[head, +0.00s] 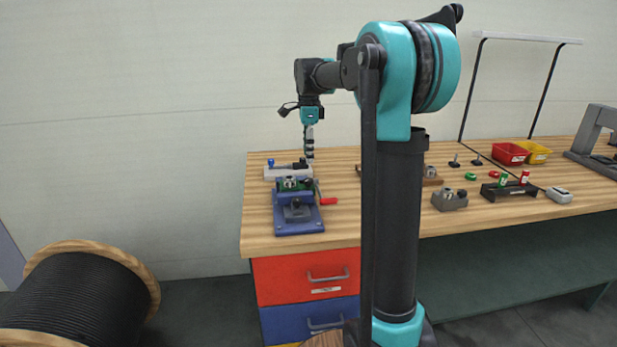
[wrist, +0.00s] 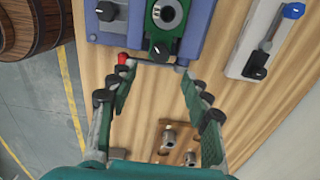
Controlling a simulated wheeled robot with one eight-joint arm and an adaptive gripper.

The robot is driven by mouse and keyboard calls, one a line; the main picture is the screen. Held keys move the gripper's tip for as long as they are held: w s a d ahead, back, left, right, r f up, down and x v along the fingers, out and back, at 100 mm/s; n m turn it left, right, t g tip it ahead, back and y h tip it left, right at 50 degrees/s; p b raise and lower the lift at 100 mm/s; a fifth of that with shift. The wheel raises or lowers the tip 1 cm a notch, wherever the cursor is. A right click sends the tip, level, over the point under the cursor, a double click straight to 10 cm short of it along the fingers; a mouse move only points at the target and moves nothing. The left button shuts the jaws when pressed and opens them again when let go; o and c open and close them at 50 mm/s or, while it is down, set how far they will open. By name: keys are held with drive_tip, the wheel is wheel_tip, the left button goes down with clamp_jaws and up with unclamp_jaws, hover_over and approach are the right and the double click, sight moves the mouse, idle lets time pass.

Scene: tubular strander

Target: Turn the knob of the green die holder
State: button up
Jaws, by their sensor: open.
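The green die holder (head: 289,185) sits in a blue fixture (head: 299,228) at the left end of the workbench. In the wrist view the green die holder (wrist: 182,46) is at the top centre, with a round metal die in it and a dark knob (wrist: 160,51) at its near end. My gripper (head: 309,155) hangs above the bench by the back of the fixture. In the wrist view my gripper (wrist: 156,72) is open and empty, its fingertips just below the dark knob, one to each side. I cannot tell how high they are above it.
A red-tipped handle (head: 328,201) sticks out from the fixture's right side. A grey block (wrist: 253,45) with a blue-tipped lever stands beside it. A metal block (head: 449,200), red bin (head: 509,153) and yellow bin (head: 535,152) stand farther right. A cable reel (head: 80,300) is on the floor.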

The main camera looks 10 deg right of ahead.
sight(308, 179)
wheel_tip(308, 179, down, 9)
drive_tip(key=shift+f, duration=0.1)
idle(0.4)
clamp_jaws()
drive_tip(key=shift+n, duration=0.3)
drive_tip(key=n, duration=0.8)
drive_tip(key=shift+n, duration=0.3)
idle(0.5)
